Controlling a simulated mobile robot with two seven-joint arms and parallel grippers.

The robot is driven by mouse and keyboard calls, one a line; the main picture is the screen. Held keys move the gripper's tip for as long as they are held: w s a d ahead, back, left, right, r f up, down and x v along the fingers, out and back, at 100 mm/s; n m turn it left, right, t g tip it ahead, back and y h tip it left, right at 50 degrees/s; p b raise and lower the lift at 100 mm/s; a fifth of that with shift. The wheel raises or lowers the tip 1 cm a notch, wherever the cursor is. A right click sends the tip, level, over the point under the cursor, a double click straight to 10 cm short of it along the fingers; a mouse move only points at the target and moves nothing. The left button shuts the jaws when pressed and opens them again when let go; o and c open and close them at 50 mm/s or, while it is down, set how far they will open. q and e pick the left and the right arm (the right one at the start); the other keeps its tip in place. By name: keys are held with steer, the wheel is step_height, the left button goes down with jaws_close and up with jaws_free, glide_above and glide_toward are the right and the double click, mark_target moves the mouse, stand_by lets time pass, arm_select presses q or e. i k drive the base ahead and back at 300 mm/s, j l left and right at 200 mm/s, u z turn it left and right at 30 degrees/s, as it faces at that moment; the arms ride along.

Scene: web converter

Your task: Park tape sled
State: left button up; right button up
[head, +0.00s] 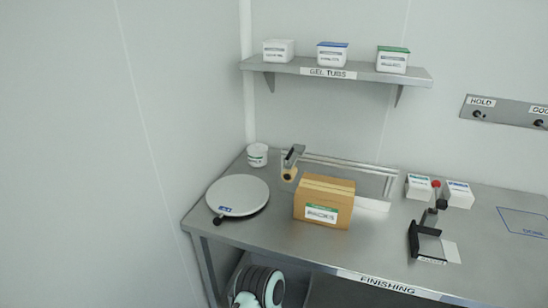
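A small grey metal piece with a tan roll (289,174) under it stands at the left end of a pale rail frame (376,204) on the steel table (275,226). It looks like the tape sled. It is just behind and left of a brown cardboard box (308,205), which hides part of the frame. The box is closed, with a paler strip along its top and a green and white label on its front. Neither of my grippers shows in the head view.
A round white plate (238,194) and a white tub (257,154) are at the table's left. A black stand (426,240) and two white boxes (418,187) are at the right, near a blue-outlined area (525,222). A shelf (350,69) holds three tubs above.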

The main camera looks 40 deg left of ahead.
mark_target(289, 174)
steer(key=u, duration=1.4)
